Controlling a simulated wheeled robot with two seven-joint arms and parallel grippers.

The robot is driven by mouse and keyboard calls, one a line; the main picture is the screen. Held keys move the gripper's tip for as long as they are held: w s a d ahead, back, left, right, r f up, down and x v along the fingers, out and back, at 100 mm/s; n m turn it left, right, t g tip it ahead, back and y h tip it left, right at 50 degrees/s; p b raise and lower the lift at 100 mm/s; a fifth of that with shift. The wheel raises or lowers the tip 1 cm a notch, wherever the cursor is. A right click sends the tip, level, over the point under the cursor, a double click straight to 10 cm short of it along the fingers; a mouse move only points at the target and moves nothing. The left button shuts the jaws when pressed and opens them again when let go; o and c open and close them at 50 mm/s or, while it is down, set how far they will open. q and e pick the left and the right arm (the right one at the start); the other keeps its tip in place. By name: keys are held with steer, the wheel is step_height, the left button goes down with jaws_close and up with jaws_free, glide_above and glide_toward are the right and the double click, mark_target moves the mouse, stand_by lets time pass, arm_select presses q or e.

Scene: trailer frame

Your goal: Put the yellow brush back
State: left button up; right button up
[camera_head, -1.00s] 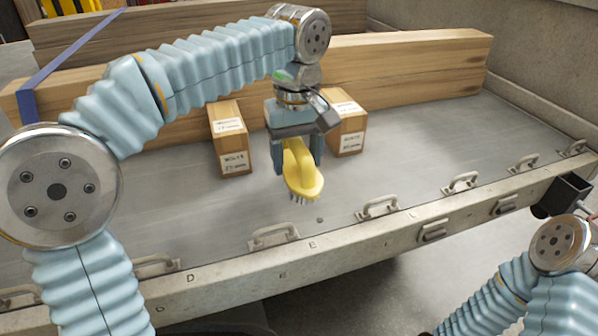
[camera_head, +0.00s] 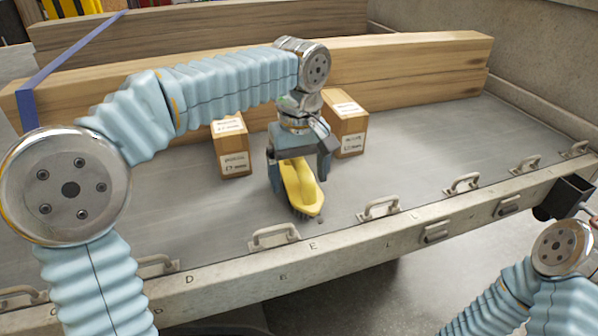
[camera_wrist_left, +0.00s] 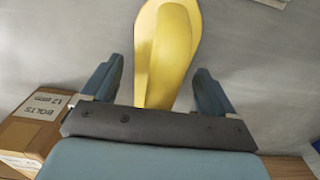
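The yellow brush (camera_head: 303,188) stands bristles-down on the grey trailer bed, near the front rail, with its front end toward the rail. It also shows in the left wrist view (camera_wrist_left: 168,50), running up between the fingers. My left gripper (camera_head: 299,172) is over the rear part of the brush. Its fingers (camera_wrist_left: 155,90) are spread on either side of the handle, with a gap on each side in the wrist view.
Two cardboard boxes stand behind the gripper, one at left (camera_head: 235,163) and one at right (camera_head: 352,138). Long wooden beams (camera_head: 420,75) lie behind them. Metal handles (camera_head: 380,208) line the front rail (camera_head: 400,235). The bed's right side is clear.

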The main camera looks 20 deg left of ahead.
arm_select(q)
steer(key=shift+r, duration=0.15)
step_height(320, 180, up, 12)
steer(key=p, duration=0.3)
